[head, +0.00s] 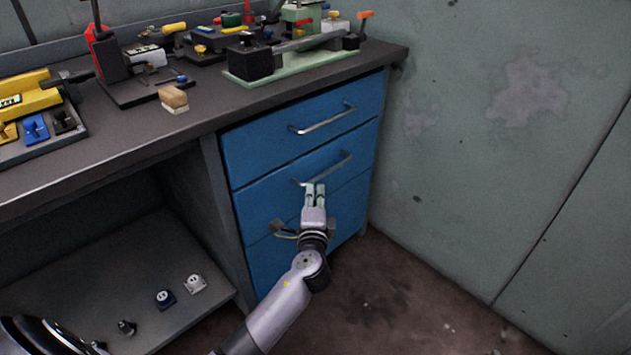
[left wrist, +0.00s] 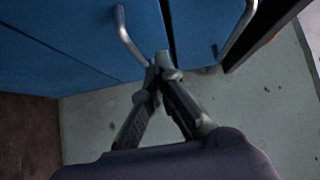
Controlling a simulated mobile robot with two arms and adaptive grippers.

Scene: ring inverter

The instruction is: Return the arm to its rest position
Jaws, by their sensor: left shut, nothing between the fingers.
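My left gripper (head: 314,188) is in front of the blue drawer cabinet (head: 265,165), near the handle (head: 325,170) of the middle drawer. Its fingers are shut with nothing between them. In the left wrist view the closed fingertips (left wrist: 163,68) show close to a metal drawer handle (left wrist: 128,35); I cannot tell whether they touch it. The drawers appear closed. My right gripper is not in view.
The workbench (head: 130,145) above the cabinet holds several coloured fixtures and a small wooden block (head: 173,99). A lower shelf (head: 150,260) carries small sockets (head: 195,284). A grey wall (head: 500,130) stands at the right. The floor (head: 400,300) before it is clear.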

